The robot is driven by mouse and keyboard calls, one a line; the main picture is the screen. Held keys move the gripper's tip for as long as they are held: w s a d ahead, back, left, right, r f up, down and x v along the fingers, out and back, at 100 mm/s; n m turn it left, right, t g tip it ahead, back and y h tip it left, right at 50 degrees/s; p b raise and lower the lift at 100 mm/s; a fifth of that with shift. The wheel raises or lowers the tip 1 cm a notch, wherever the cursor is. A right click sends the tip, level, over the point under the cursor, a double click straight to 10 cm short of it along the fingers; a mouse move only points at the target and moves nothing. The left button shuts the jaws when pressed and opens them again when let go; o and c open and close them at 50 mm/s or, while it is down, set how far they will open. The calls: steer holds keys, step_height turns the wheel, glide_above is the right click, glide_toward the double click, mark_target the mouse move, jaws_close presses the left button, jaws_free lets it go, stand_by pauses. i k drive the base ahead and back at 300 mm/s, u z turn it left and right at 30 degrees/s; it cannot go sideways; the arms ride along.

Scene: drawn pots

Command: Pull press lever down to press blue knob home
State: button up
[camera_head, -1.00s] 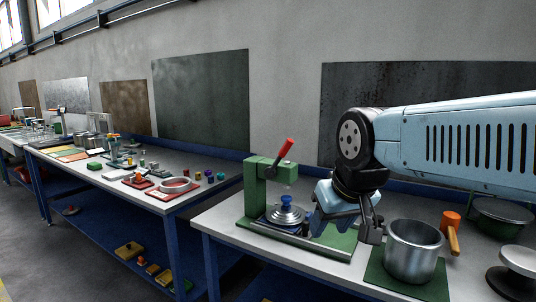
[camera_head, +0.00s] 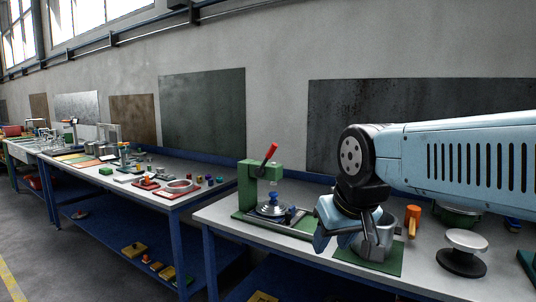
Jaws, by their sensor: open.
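The green press (camera_head: 251,187) stands on the near bench, with its lever (camera_head: 266,158) raised and ending in a red handle. Under the press head sits a silver lid (camera_head: 270,209) with a blue knob (camera_head: 273,197) upright on it. I cannot tell how deep the knob sits. My gripper (camera_head: 345,243) is open, pointing down to the right of the press, apart from the lever. It partly hides a silver pot (camera_head: 385,241) on a green mat.
An orange-headed mallet (camera_head: 412,217) stands right of the pot. A silver disc on a black base (camera_head: 463,252) is farther right. A second bench (camera_head: 165,200) with small parts stands to the left. The wall is behind.

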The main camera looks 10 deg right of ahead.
mark_target(259, 172)
steer(key=u, duration=0.45)
steer(key=i, duration=1.05)
steer(key=z, duration=0.2)
